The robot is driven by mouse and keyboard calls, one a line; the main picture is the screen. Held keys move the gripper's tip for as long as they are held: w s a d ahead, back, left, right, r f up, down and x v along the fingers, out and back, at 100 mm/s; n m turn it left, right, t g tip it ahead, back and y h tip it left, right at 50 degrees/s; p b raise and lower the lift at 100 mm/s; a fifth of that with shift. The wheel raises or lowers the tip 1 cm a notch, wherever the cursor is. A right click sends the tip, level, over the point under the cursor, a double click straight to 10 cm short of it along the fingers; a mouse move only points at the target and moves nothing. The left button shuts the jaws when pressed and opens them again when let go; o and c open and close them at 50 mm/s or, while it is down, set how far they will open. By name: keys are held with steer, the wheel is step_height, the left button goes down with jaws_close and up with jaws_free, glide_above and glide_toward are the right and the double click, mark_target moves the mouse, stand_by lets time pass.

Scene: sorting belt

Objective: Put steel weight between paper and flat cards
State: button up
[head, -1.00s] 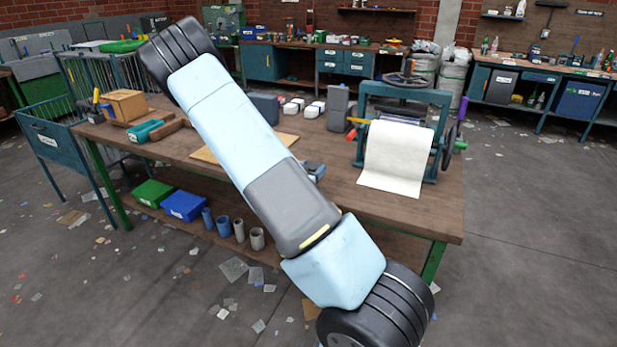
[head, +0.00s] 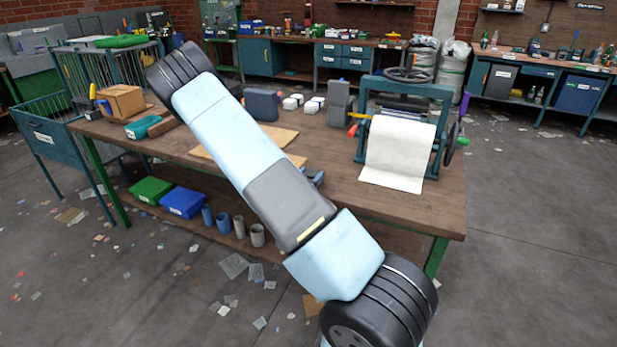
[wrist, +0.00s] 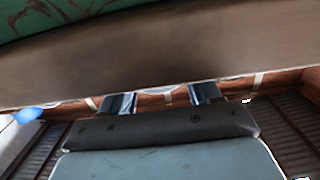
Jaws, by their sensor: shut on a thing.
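A white sheet of paper (head: 400,158) hangs from the roller press onto the table at right. Flat tan cards (head: 283,135) lie on the table's middle, partly behind my arm. My gripper is mostly hidden behind my arm in the head view. In the wrist view, the two dark fingers of my gripper (wrist: 162,98) show beyond its bar. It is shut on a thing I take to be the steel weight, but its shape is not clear. A wide brown band with mottled green above fills the upper wrist view; I cannot tell what it is.
The press frame (head: 448,130) stands at the table's right. A dark block (head: 262,105), a grey block (head: 339,102) and small white boxes (head: 292,102) stand at the back. Bare tabletop (head: 335,150) lies between cards and paper.

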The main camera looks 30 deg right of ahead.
steer(key=o, duration=1.6)
steer(key=shift+c, duration=0.2)
